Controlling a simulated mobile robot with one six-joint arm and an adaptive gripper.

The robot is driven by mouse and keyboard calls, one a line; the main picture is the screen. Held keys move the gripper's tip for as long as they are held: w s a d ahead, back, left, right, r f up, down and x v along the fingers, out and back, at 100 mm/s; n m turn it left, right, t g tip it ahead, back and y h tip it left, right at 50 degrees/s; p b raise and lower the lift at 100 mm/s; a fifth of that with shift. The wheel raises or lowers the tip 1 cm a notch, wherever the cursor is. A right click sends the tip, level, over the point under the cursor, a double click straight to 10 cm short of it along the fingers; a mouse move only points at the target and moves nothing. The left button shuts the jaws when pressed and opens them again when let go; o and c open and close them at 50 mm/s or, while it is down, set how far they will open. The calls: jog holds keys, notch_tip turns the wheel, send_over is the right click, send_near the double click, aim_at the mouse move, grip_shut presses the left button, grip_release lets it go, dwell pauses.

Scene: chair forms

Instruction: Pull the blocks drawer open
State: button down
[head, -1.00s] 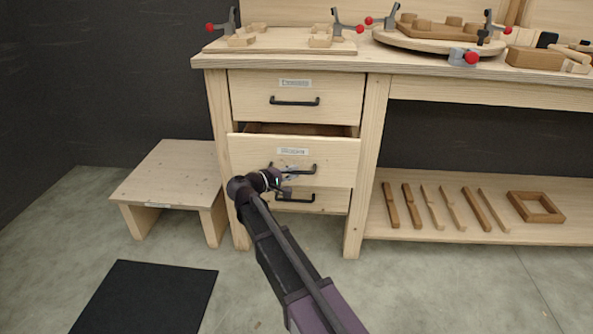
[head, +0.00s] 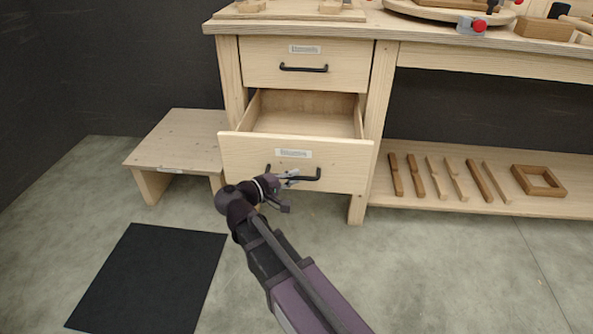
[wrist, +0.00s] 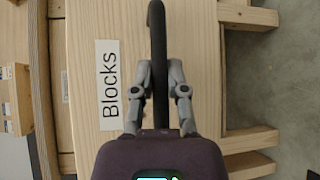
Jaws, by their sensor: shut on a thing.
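A shut drawer (head: 303,69) is above. A low wooden step (head: 180,138) stands left, and a black mat (head: 150,275) lies on the floor. A lower shelf (head: 420,196) at right holds wooden strips and a frame (head: 538,179). The floor in front is clear.

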jog(key=shift+s, duration=0.3)
jog(key=c, duration=0.6)
grip_release()
jog(key=shift+w, duration=0.1)
jog(key=shift+c, duration=0.2)
